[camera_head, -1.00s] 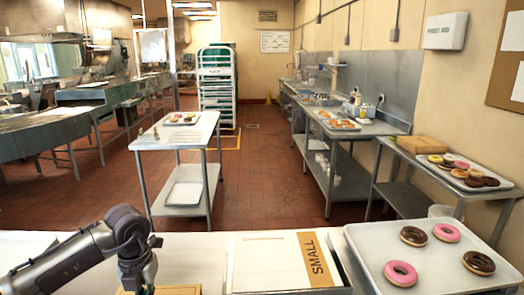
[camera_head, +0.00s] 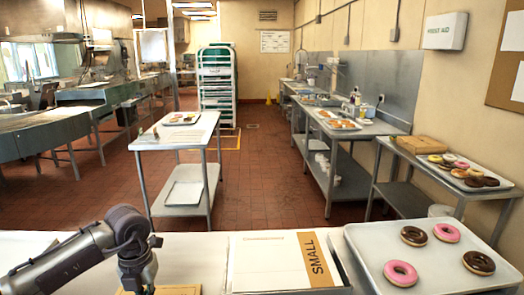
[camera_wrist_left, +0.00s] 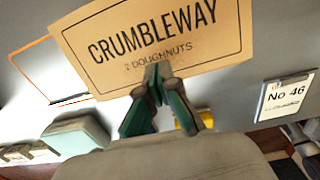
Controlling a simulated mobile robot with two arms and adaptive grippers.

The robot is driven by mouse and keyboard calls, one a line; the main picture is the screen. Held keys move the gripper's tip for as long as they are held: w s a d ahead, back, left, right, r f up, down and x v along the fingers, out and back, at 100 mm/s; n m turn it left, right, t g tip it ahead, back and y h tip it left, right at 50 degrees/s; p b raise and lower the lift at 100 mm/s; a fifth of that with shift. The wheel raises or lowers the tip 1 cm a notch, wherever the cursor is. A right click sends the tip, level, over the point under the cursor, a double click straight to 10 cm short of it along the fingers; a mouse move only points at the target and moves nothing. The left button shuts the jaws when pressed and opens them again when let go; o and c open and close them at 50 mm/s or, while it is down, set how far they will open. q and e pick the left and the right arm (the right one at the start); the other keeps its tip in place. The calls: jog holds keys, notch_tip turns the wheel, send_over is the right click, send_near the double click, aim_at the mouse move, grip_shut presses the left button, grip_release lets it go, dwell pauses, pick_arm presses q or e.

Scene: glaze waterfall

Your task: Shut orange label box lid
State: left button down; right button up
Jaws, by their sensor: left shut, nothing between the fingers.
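A white box (camera_head: 262,262) with an orange band reading SMALL (camera_head: 317,260) lies on the near table in the head view. Whether its lid is open or shut is not clear. In the left wrist view, a tan panel (camera_wrist_left: 205,42) reads CRUMBLEWAY and DOUGHNUTS. My left gripper (camera_wrist_left: 157,75) is shut and empty, its green-sided fingertips in front of the panel's lower edge; I cannot tell if they touch. In the head view my left arm comes in from the left and its fingers are not visible. My right gripper is not in view.
A metal tray (camera_head: 368,238) with pink and chocolate doughnuts stands right of the white box. A tan piece (camera_head: 178,290) shows at the bottom edge beside my arm. A white No 46 card (camera_wrist_left: 285,95) is at right in the wrist view. Steel tables stand beyond.

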pick_arm(q)
jog(key=shift+f, duration=0.15)
jog(key=shift+f+b, duration=0.85)
jog(key=shift+f, duration=0.15)
jog(key=shift+r+p, duration=0.6)
jog(key=shift+r, duration=0.25)
jog(key=shift+r+p, duration=1.55)
jog(key=shift+r, duration=1.15)
jog(key=shift+f, duration=0.1)
